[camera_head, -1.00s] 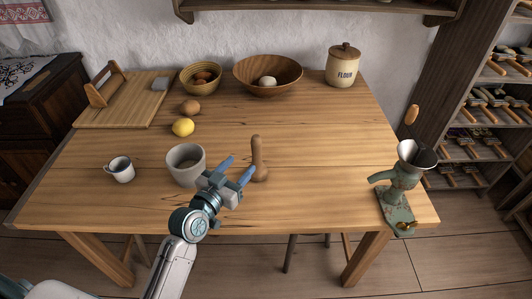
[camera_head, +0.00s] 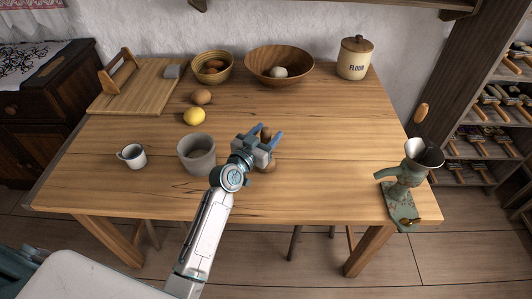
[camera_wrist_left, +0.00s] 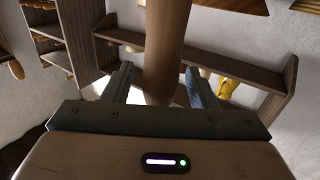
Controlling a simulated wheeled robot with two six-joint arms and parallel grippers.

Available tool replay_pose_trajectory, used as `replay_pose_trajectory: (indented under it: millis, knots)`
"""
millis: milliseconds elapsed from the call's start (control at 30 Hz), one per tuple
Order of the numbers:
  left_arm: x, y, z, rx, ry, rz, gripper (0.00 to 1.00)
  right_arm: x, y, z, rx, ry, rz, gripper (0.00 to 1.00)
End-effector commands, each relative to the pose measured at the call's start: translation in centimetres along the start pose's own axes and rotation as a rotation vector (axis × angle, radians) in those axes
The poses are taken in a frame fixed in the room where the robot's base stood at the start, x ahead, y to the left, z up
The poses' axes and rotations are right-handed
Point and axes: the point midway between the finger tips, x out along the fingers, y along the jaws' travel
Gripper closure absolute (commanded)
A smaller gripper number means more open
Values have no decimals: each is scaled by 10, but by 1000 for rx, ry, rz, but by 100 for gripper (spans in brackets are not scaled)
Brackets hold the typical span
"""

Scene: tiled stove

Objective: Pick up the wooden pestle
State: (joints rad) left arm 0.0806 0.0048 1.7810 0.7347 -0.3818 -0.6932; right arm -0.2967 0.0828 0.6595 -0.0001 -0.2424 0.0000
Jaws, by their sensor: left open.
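The wooden pestle (camera_head: 268,166) stands upright on the table, right of the grey stone mortar (camera_head: 197,155). In the head view my left gripper (camera_head: 268,130) covers its middle; its top and its wide lower end show. In the left wrist view the brown shaft of the pestle (camera_wrist_left: 168,35) runs between the two open fingers (camera_wrist_left: 160,78), with a gap to the finger at the right. My right gripper is not in view.
A white mug (camera_head: 132,156) stands left of the mortar. A lemon (camera_head: 194,116) and an egg (camera_head: 202,96) lie behind it. Two bowls and a flour jar (camera_head: 355,58) stand at the back. A green grinder (camera_head: 404,185) is at the right edge. The table right of the pestle is clear.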

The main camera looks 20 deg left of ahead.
Motion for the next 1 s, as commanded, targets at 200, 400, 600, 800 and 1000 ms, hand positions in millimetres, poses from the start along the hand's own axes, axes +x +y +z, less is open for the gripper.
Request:
replay_pose_trajectory:
  millis: [200, 400, 600, 800, 1000]
  knots:
    - [0, 0, 0, 0, 0, 0, 58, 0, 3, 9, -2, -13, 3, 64]
    - [0, 0, 0, 0, 0, 0, 96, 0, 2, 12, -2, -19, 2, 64]
    - [0, 0, 0, 0, 1, 0, 96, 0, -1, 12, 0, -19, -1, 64]
    - [0, 0, -6, 0, 2, 0, 96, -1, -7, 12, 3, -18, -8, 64]
    - [0, 0, -25, 2, 5, 0, 96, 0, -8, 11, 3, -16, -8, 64]
